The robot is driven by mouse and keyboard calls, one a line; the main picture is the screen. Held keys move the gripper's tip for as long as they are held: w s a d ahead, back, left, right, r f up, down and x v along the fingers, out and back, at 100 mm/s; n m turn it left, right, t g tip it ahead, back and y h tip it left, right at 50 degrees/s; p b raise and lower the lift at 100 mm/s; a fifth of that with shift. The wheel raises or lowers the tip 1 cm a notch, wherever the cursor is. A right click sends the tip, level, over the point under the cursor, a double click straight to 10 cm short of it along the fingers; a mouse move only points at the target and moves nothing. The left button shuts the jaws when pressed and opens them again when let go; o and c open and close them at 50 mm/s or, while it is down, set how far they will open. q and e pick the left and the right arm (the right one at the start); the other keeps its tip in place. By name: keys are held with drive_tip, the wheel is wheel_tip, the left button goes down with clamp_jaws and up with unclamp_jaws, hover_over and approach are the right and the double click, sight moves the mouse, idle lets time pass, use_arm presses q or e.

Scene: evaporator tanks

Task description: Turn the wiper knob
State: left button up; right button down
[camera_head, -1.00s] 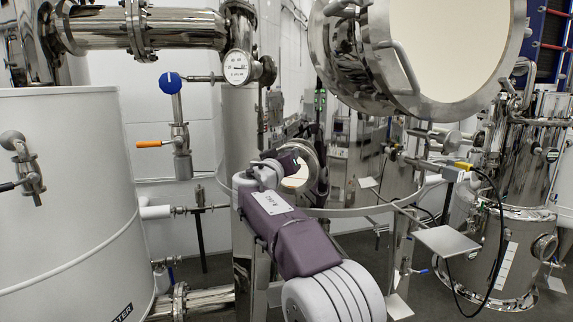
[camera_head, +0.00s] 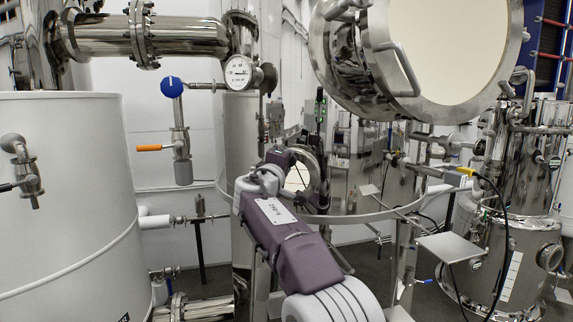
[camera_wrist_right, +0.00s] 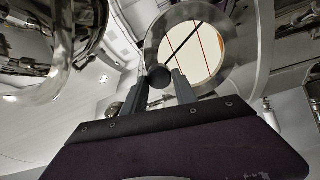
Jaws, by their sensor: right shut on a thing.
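The wiper knob (camera_wrist_right: 158,75) is a small dark round knob at the lower rim of a round sight glass (camera_wrist_right: 197,50) in the right wrist view. My right gripper (camera_wrist_right: 160,82) has its two dark fingers on either side of the knob and is shut on it. Thin lines, one dark and others reddish, cross the pale glass. In the head view the sight glass (camera_head: 299,178) shows partly behind my right arm (camera_head: 290,245), which hides the knob there. My left gripper is not in view.
A large round open hatch (camera_head: 445,50) hangs at upper right. A white tank (camera_head: 65,200) fills the left. A valve with an orange handle (camera_head: 149,148) and a pressure gauge (camera_head: 238,72) are left of my arm. A small metal shelf (camera_head: 448,246) sticks out at right.

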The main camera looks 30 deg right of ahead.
drive_tip(key=n, duration=0.6)
drive_tip(key=shift+f, duration=0.1)
drive_tip(key=shift+n+p, duration=0.3)
drive_tip(key=shift+n, duration=0.1)
idle(0.3)
drive_tip(key=c, duration=1)
unclamp_jaws()
drive_tip(key=b+v, duration=0.3)
drive_tip(key=v, duration=0.6)
drive_tip(key=shift+b, duration=0.4)
drive_tip(key=shift+d+f, duration=0.1)
